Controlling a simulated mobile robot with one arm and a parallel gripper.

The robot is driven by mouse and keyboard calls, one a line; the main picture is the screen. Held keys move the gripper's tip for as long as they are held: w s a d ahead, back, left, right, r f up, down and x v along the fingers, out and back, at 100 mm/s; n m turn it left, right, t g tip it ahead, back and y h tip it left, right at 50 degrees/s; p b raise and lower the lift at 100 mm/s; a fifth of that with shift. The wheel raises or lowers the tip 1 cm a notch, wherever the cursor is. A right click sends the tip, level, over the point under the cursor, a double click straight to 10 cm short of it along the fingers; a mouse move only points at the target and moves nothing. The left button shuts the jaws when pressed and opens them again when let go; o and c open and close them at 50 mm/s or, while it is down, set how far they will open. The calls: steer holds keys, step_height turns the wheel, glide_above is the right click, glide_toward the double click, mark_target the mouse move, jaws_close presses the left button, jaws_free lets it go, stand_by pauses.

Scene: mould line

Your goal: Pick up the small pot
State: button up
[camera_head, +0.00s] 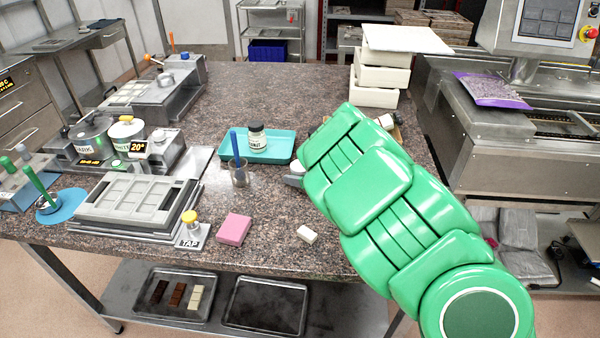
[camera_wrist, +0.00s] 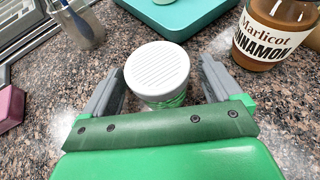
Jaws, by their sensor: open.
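A small pot (camera_wrist: 157,72) with a white ridged lid stands upright on the speckled counter in the wrist view. Its lower body, with green and white showing, is mostly hidden behind the green palm of my gripper (camera_wrist: 158,68). My gripper is open, with one grey finger on each side of the pot and a gap visible at both sides. In the head view, my green arm hides most of this spot; only a grey finger of my gripper (camera_head: 293,181) and a bit of white lid (camera_head: 298,167) show at the arm's left edge.
A Marlicot cinnamon jar (camera_wrist: 274,28) stands close to the right finger. A teal tray (camera_head: 280,156) with a labelled jar (camera_head: 257,136) lies behind. A glass (camera_head: 239,175) holding a blue tool, a pink block (camera_head: 234,229) and a white block (camera_head: 307,234) are left and in front.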

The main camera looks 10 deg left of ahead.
steer(key=shift+w+a+f, duration=0.15)
steer(key=shift+w+a, duration=0.05)
steer(key=shift+a, duration=0.1)
steer(key=c, duration=1.1)
steer(key=shift+r, duration=0.8)
steer(key=shift+s+d+r, duration=0.7)
steer(key=shift+s+r, duration=1.2)
steer(key=shift+s, duration=0.3)
steer(key=shift+s+d+r, duration=0.75)
steer(key=shift+s+r, duration=1.2)
steer(key=shift+s, duration=0.25)
steer(key=shift+s+d+r, duration=0.7)
steer(key=shift+s+r, duration=1.2)
steer(key=shift+s, duration=0.3)
